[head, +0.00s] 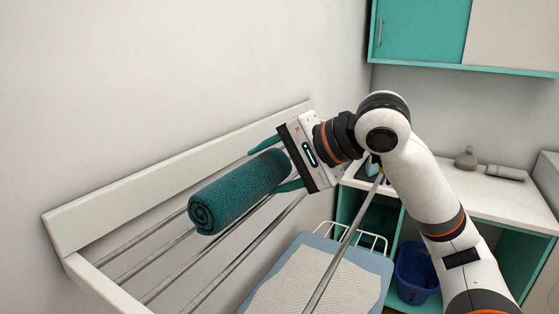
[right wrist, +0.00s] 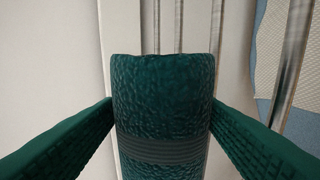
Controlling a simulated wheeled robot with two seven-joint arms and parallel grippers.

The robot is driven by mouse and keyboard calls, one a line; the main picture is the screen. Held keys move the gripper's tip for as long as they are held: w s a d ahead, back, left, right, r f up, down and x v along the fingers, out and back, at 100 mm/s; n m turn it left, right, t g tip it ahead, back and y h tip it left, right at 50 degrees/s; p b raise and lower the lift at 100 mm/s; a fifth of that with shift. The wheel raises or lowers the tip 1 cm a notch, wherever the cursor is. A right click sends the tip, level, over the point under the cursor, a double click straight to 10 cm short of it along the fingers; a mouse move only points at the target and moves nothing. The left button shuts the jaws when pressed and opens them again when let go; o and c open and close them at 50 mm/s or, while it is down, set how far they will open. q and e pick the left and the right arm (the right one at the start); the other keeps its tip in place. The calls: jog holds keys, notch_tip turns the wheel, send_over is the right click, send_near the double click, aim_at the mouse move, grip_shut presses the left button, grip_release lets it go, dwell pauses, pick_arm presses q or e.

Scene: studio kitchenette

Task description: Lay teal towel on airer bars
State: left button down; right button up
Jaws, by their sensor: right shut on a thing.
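The teal towel (head: 238,190) is a tight roll with a spiral end facing left in the head view. My right gripper (head: 268,170) is shut on its right end, one green finger on each side. In the right wrist view the towel (right wrist: 163,110) fills the middle between the fingers, with a darker ribbed band across it. The airer (head: 150,193) has a white frame against the wall and several grey metal bars (head: 165,285). The towel is over the bars, lying roughly along them; I cannot tell whether it touches them. My left gripper is not in view.
A blue-edged surface with a cream textured cover (head: 300,285) stands below and right of the airer. A white counter (head: 465,190) behind carries small grey items. A blue basket (head: 415,270) sits beneath it. Teal wall cupboards (head: 420,30) hang above. The airer's left bars are bare.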

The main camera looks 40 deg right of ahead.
jog(key=shift+f, duration=0.35)
jog(key=o, duration=1.2)
jog(key=b+v, duration=0.2)
jog(key=v, duration=1)
